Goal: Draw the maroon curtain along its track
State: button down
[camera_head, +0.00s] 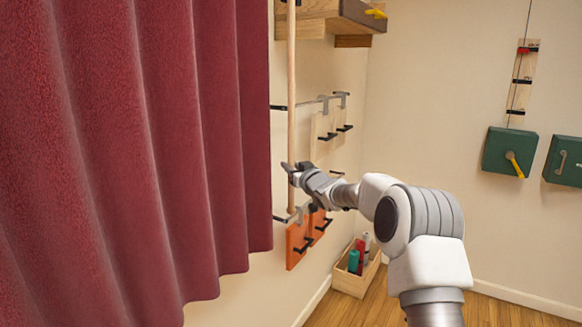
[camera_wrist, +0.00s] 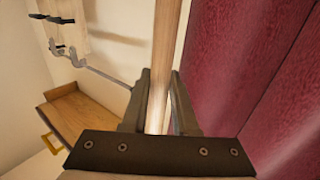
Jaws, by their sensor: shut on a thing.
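The maroon curtain (camera_head: 130,150) hangs in deep folds across the left of the head view. It also fills the right of the wrist view (camera_wrist: 245,60). A thin wooden rod (camera_head: 291,75) hangs upright just right of the curtain's edge; its top is out of frame. My gripper (camera_head: 290,172) is shut on the rod, on its lower part. In the wrist view the rod (camera_wrist: 169,35) runs down between my gripper's two fingers (camera_wrist: 158,100). The curtain's track is out of view.
A wall rail with hooks (camera_head: 325,99) lies behind the rod, above an orange panel (camera_head: 296,246). A wooden shelf (camera_head: 325,18) juts out above. A wooden crate with bottles (camera_head: 350,283) stands on the floor. Green boxes (camera_head: 509,152) hang on the right wall.

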jog(key=c, duration=1.1)
grip_release()
jog(key=shift+w+d+r, duration=0.1)
jog(key=shift+d+r, duration=0.1)
jog(key=shift+r, duration=0.05)
jog(key=o, duration=0.4)
jog(key=shift+w+f, duration=0.15)
jog(key=b+v, duration=0.3)
jog(key=v, duration=1.4)
jog(key=shift+s, duration=0.25)
